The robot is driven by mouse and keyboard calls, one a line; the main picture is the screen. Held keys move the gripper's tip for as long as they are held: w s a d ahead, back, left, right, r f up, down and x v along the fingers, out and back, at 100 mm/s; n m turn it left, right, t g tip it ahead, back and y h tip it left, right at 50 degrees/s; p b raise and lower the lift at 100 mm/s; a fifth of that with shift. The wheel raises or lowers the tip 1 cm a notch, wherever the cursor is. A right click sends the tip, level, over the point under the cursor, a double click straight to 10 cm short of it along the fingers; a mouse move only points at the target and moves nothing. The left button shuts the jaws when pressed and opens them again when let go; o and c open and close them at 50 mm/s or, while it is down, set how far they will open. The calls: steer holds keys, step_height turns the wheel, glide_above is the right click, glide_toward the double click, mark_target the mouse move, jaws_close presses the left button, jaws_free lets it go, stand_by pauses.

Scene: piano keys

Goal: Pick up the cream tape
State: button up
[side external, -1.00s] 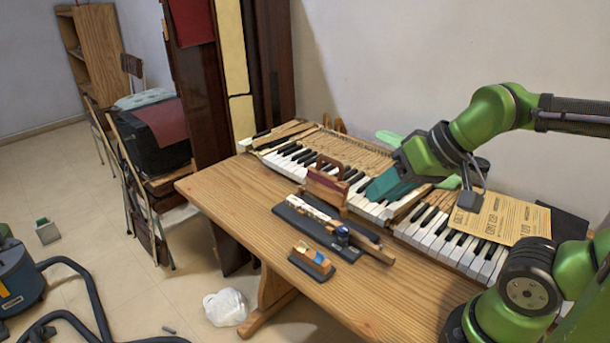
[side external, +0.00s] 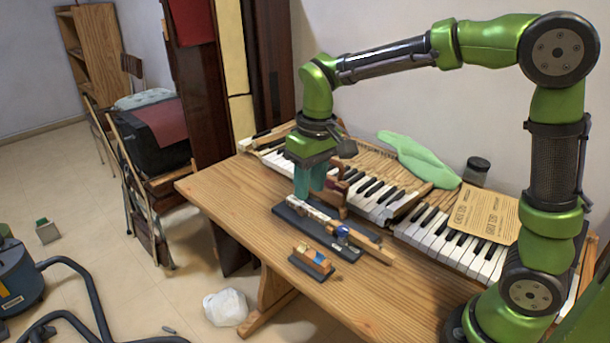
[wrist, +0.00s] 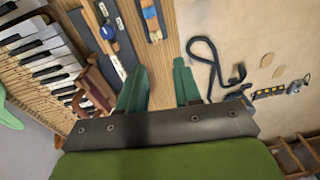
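I cannot make out the cream tape for certain. Small cream or yellow and blue pieces sit on a little wooden block (side external: 312,261) near the table's front edge; it also shows in the wrist view (wrist: 151,21). A dark tray (side external: 341,247) behind it holds a pale strip (side external: 318,209) and a small blue item (side external: 343,231), which also shows in the wrist view (wrist: 108,33). My gripper (side external: 309,190) points down near the tray's far left end. Its green fingers stand apart with nothing between them in the wrist view (wrist: 160,66).
A reddish-brown wooden piece (wrist: 95,88) stands close to my gripper. Piano keys (side external: 440,236) run along the back, with a paper sheet (side external: 476,211), a green cloth-like item (side external: 420,160) and a dark jar (side external: 477,170). The table's left part (side external: 225,190) is clear.

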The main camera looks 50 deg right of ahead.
mark_target(303, 246)
steer(key=shift+n+g+h, duration=0.3)
steer(key=shift+n+g, duration=0.1)
steer(key=f, duration=0.5)
steer(key=w+f, duration=0.1)
steer(key=f, duration=0.9)
steer(key=shift+w+d+f, duration=0.2)
steer(key=shift+w+f, duration=0.15)
steer(key=shift+f, duration=0.05)
steer(key=shift+c, duration=0.3)
jaws_close()
